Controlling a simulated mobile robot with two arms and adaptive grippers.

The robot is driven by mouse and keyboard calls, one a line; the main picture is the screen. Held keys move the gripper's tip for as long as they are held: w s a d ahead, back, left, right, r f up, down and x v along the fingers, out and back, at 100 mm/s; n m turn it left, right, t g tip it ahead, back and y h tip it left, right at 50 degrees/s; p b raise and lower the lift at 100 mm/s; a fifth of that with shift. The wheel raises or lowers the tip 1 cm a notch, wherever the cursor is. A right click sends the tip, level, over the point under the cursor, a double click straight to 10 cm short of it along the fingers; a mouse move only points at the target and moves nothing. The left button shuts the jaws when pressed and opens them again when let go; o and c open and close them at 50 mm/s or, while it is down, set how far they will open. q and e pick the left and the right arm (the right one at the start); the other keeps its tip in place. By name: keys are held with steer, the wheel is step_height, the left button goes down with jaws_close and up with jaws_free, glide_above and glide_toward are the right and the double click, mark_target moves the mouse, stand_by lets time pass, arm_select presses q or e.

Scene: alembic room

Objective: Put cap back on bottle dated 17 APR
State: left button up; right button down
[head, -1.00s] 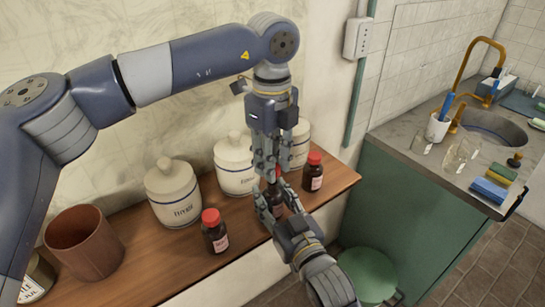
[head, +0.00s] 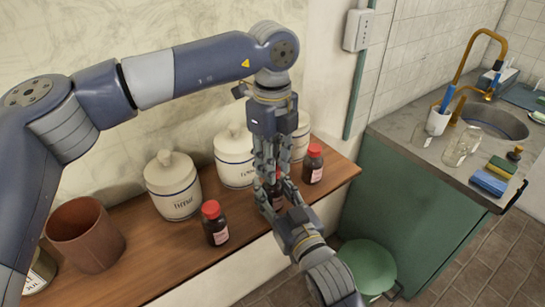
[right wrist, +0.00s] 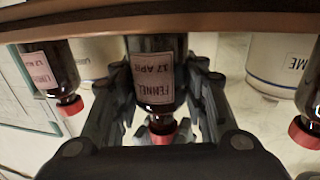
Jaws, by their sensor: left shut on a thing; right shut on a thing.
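The bottle dated 17 APR (right wrist: 155,75) is dark brown with a pinkish label reading FENNEL; it appears upside down in the right wrist view. In the head view the bottle (head: 278,201) is mostly hidden by my grippers. My right gripper (head: 274,198) is shut on its body from the front. My left gripper (head: 268,180) points down from above, shut on the red cap (right wrist: 161,132) at the bottle's neck. The cap is mostly hidden by fingers in the head view. I cannot tell whether it is seated on the neck.
Red-capped bottles stand left (head: 215,224) and right (head: 313,164) of the grippers on the wooden shelf (head: 175,258). White lidded jars (head: 173,190) line the wall behind. A brown pot (head: 86,240) stands at the left. A green bin (head: 367,266) is below the shelf.

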arm_select(q)
steer(key=shift+f, duration=0.55)
stand_by(0.5)
